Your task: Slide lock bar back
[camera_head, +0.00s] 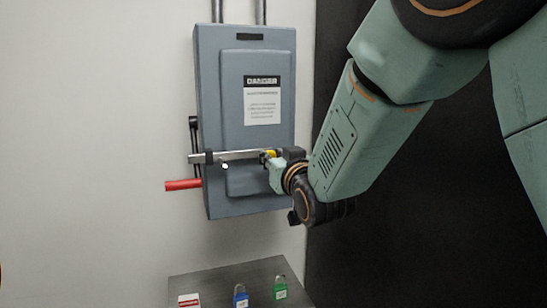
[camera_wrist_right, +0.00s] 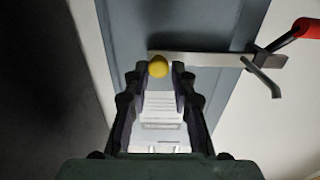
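The lock bar (camera_head: 237,155) is a flat silver bar lying across the front of a grey electrical box (camera_head: 215,100). It also shows in the right wrist view (camera_wrist_right: 205,60). A yellow knob (camera_wrist_right: 158,66) sits at one end of it; the head view shows this knob (camera_head: 270,154) at the bar's right end. My right gripper (camera_wrist_right: 159,76) is at the knob, its two fingers apart on either side of it. A small gap seems to show beside the knob, so contact is not clear. My left gripper is not in view.
A red handle (camera_head: 183,185) sticks out left of the box, below the bar's left end. A metal table (camera_head: 210,279) below holds a blue padlock (camera_head: 240,296), a green padlock (camera_head: 280,288) and a red-and-white item (camera_head: 188,300). A dark panel (camera_head: 400,230) stands right.

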